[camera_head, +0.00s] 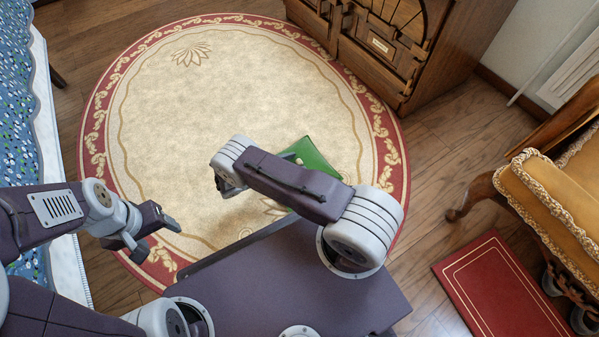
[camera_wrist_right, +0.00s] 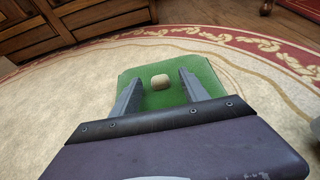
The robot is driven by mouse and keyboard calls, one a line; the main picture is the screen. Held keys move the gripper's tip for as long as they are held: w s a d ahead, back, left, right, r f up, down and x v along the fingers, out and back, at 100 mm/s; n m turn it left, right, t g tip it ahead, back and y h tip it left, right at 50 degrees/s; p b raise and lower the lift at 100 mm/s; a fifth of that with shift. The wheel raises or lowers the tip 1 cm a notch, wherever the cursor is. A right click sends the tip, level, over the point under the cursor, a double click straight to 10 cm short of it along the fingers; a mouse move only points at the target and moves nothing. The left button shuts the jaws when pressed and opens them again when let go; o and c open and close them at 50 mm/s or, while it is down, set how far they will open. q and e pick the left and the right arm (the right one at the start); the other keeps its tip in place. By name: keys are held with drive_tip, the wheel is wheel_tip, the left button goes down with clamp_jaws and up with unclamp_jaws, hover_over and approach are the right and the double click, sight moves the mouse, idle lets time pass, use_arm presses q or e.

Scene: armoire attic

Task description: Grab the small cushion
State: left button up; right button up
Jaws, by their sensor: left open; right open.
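A small beige rounded object (camera_wrist_right: 160,82), which may be the small cushion, rests on a flat green square (camera_wrist_right: 146,98) in the right wrist view. I cannot tell whether the green square is a cushion or a mat. My right gripper (camera_wrist_right: 160,77) is open, with one finger on each side of the beige object; contact is not clear. My left gripper (camera_head: 157,239) is open and empty, above the rug's lower left edge.
The round beige rug (camera_head: 200,110) with a red border covers the floor and is mostly clear. A carved wooden armoire (camera_head: 385,65) stands at the back. A bed with a blue cover (camera_head: 15,120) is at left. A gold armchair (camera_head: 550,195) and a red mat (camera_head: 497,290) are at right.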

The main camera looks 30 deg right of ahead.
drive_tip(key=shift+d+f, duration=0.15)
drive_tip(key=shift+d, duration=0.35)
clamp_jaws()
idle(1.0)
